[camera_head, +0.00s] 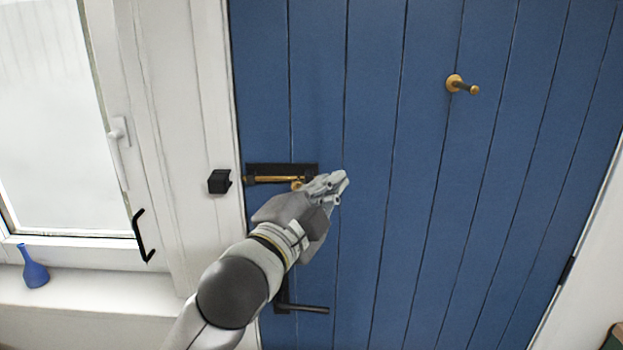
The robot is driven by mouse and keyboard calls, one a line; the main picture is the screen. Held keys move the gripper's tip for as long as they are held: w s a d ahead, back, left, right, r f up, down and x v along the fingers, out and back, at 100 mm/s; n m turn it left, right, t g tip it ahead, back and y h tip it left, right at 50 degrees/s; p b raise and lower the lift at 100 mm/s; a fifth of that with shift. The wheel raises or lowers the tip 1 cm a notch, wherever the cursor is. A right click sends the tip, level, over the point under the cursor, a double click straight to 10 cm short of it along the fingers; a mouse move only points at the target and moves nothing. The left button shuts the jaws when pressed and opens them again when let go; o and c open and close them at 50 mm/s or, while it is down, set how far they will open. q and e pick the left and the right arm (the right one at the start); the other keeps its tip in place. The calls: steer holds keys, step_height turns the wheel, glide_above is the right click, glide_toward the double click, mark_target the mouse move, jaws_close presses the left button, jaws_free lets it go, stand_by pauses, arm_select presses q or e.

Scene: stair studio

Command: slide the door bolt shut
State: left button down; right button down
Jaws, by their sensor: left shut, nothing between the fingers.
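The blue plank door (420,150) fills the middle and right of the head view. A brass door bolt (268,180) lies level on a dark plate near the door's left edge. A black keeper (219,182) sits on the white frame to the left, with a gap between it and the bolt's end. My left gripper (342,182) is shut and empty, just right of the bolt's knob (297,184). I cannot tell whether it touches the knob. The gripper partly hides the plate's right end. My right gripper is out of view.
A black door handle (305,309) is below my left arm. A brass peg (462,86) sticks out at the upper right of the door. A white window with a handle (118,138) and a blue vase (34,268) on the sill are at the left.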

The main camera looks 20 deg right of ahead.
arm_select(q)
steer(key=w, duration=0.1)
steer(key=w+a+f+p, duration=0.1)
steer(key=w+p, duration=0.1)
steer(key=shift+w+a+f, duration=0.1)
steer(key=shift+a+f, duration=0.15)
steer(key=shift+a, duration=0.15)
steer(key=shift+d, duration=0.15)
steer(key=a, duration=0.2)
steer(key=w+a, duration=0.1)
steer(key=a, duration=0.1)
steer(key=shift+w+a+p, duration=0.15)
steer(key=shift+a+p, duration=0.2)
steer(key=shift+a, duration=0.05)
steer(key=shift+r, duration=0.1)
